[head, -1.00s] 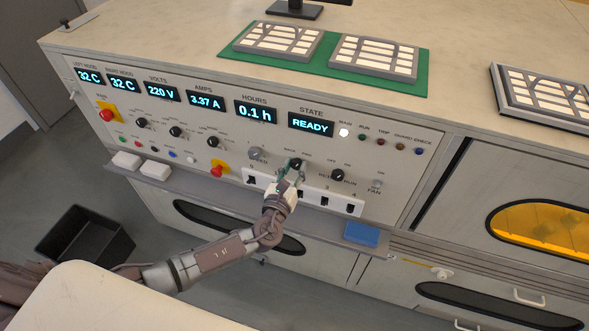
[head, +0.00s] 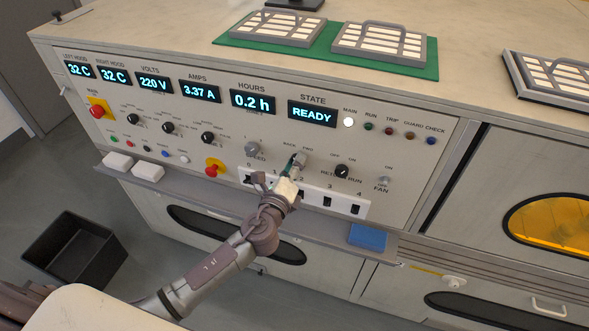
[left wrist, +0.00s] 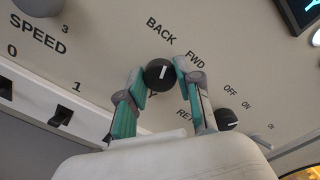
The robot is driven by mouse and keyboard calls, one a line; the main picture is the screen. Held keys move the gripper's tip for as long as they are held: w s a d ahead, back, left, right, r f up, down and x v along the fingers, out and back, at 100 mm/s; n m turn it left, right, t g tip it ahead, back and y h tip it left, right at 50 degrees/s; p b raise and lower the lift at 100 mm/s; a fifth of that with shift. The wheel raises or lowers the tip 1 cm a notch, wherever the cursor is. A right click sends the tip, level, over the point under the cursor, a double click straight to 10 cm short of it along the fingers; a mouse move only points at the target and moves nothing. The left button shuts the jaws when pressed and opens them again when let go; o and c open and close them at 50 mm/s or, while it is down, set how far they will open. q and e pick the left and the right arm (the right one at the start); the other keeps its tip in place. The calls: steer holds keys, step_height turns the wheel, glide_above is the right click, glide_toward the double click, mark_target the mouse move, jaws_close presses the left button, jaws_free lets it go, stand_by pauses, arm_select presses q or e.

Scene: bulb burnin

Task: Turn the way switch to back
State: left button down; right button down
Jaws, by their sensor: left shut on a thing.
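The way switch is a round black knob (left wrist: 159,74) with a white line, below the words BACK and FWD in the left wrist view. The line tilts up and slightly right, roughly towards the gap between the two words; its exact setting is hard to tell. My left gripper (left wrist: 162,80) is shut on the knob, one finger on each side. In the head view my left gripper (head: 297,163) is at the panel and hides most of the knob. My right gripper is not in view.
The retract/run knob (head: 342,170) is close on the right and the speed knob (head: 252,149) on the left. A white strip of numbered switches (head: 340,202) lies just below. The state display (head: 312,113) reads READY. A blue block (head: 367,237) sits on the ledge.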

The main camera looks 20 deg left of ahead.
arm_select(q)
steer(key=shift+n+b, duration=0.4)
steer(key=shift+n, duration=0.5)
steer(key=c, duration=0.8)
jaws_free()
steer(key=shift+o, duration=0.2)
steer(key=s, duration=1.2)
steer(key=shift+a, duration=0.2)
